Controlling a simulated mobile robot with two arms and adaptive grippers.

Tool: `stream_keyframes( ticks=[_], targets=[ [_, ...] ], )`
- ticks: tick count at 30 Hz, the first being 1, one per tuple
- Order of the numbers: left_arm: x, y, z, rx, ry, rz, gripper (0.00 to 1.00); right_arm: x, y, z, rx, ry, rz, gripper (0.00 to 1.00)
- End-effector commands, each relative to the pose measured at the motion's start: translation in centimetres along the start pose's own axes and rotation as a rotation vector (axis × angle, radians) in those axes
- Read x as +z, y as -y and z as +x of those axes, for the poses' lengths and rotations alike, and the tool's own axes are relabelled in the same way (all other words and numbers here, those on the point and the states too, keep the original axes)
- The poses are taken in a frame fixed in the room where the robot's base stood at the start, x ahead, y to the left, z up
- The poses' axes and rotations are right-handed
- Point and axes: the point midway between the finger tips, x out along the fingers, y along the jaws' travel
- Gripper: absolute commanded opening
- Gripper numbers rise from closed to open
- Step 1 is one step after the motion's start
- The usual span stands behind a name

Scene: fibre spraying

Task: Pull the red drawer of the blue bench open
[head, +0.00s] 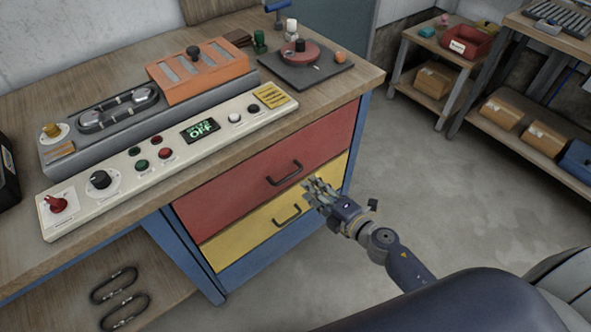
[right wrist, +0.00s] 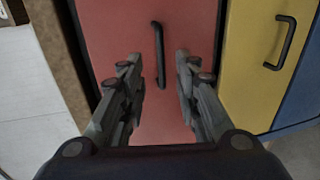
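The blue bench (head: 176,256) has a wooden top and a red drawer (head: 240,178) above a yellow drawer (head: 245,232). Both drawers look closed, flush with the front. The red drawer has a dark bar handle (head: 285,174), which also shows in the right wrist view (right wrist: 158,55). My right gripper (head: 318,190) is in front of the drawers, near the right end of the red drawer's handle. In the right wrist view its two fingers (right wrist: 158,75) are spread apart, with the handle seen between and beyond them. No contact shows. My left gripper is not in view.
A control panel (head: 120,185) with knobs, buttons and a lit display runs along the bench's front edge. An orange box (head: 205,72) and a dark plate (head: 325,72) with a red disc stand behind. Shelves with cardboard boxes (head: 502,113) stand at the right. The floor (head: 430,190) between is clear.

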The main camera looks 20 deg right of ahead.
Motion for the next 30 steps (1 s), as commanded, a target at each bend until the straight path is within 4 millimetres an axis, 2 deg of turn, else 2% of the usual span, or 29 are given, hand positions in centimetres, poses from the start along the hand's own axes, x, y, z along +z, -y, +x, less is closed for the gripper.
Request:
stream_keyframes(
  ticks=[3, 7, 15, 21, 28, 29, 30],
  targets=[
    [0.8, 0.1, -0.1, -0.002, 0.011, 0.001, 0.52, 0.1, -0.2, 2.1, 0.004, 0.002, 0.002, 0.30],
    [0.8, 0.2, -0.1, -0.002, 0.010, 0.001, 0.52, 0.0, -0.1, 4.5, 0.002, 0.001, 0.004, 0.30],
    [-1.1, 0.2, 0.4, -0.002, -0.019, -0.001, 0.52, 0.1, 0.0, 8.4, 0.001, 0.002, 0.004, 0.30],
    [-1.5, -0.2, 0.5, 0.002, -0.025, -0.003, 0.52, 0.0, 0.0, 9.4, 0.000, 0.001, 0.004, 0.30],
    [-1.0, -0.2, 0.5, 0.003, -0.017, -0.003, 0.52, 0.0, 0.0, 9.4, -0.001, 0.001, 0.004, 0.30],
    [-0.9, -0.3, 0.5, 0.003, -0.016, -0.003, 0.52, 0.0, 0.0, 9.4, 0.000, 0.001, 0.004, 0.28],
    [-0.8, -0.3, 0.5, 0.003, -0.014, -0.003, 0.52, 0.0, 0.0, 9.4, 0.000, 0.001, 0.004, 0.18]
  ],
)
